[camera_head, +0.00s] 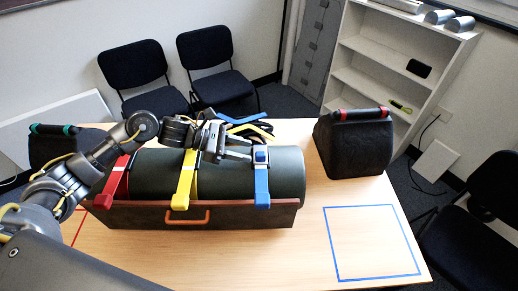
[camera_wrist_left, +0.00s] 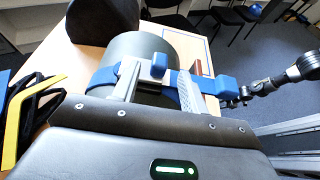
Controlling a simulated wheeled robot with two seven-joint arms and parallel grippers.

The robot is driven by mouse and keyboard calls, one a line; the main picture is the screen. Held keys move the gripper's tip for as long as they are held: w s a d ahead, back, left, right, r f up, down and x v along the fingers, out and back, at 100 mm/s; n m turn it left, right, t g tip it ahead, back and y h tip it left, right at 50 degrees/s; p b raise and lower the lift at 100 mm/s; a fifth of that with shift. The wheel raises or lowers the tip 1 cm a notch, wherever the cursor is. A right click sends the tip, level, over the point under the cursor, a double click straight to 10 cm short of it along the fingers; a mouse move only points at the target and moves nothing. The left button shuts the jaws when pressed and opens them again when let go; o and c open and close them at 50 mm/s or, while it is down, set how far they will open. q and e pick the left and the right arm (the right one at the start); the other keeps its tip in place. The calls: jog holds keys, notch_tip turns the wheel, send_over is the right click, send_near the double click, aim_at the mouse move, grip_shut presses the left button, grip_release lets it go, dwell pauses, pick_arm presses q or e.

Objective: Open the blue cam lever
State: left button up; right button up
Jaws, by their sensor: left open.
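The blue strap (camera_head: 262,186) runs over the right part of a dark green cylinder (camera_head: 287,172). Its blue cam buckle (camera_head: 260,155), with a pale metal part, sits on top of the cylinder. My left gripper (camera_head: 250,148) is open just left of the buckle, its fingers pointing right. In the left wrist view the blue lever piece (camera_wrist_left: 158,65) shows between and just beyond the open fingertips (camera_wrist_left: 157,82); contact cannot be told. My right gripper (camera_wrist_left: 235,99) shows small and dark at the right of the wrist view; its jaws cannot be made out.
Yellow (camera_head: 184,184) and red (camera_head: 114,180) straps cross the same cylinder, which lies in a brown cradle (camera_head: 240,216) with an orange handle (camera_head: 187,217). A black block (camera_head: 352,145) stands at the right. A blue taped square (camera_head: 372,243) encloses clear table. Loose strap tails lie behind.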

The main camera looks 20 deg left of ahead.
aim_at(257, 154)
pick_arm(q)
jog(key=p+x, duration=0.1)
jog(key=x, duration=0.3)
jog(key=shift+d+r+p, duration=0.15)
jog(key=shift+p, duration=0.15)
jog(key=shift+w+d+f, duration=0.15)
jog(key=shift+d+f, duration=0.3)
jog(key=shift+d, duration=0.1)
jog(key=shift+c, duration=0.4)
grip_shut()
